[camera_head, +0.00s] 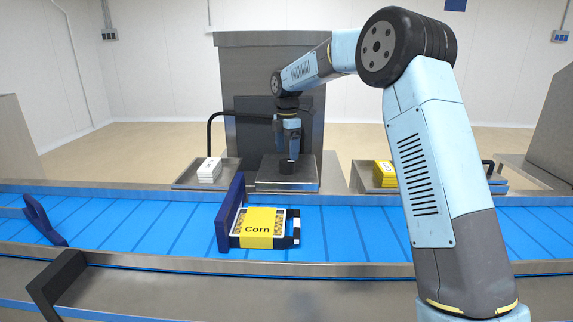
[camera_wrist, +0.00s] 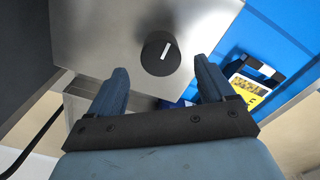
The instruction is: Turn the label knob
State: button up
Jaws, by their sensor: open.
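The label knob (camera_wrist: 160,54) is a black round knob with a white pointer mark, set on a grey metal plate (camera_wrist: 95,40). In the wrist view its mark stands nearly upright, leaning slightly right. In the head view the knob (camera_head: 286,166) is a small dark shape on the plate beyond the conveyor. My gripper (camera_wrist: 161,85) is open and empty. Its two blue fingers point toward the knob, one on each side in the picture. The knob appears ahead of the fingertips, and I see no contact.
A blue conveyor (camera_head: 160,221) runs across in front of the plate. White labels (camera_head: 209,170) and yellow labels (camera_head: 384,174) lie in side trays. A grey panel (camera_head: 250,90) stands behind.

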aim_at(287, 161)
notch_tip(287, 161, down, 6)
jog(key=shift+r, duration=0.15)
jog(key=shift+c, duration=0.5)
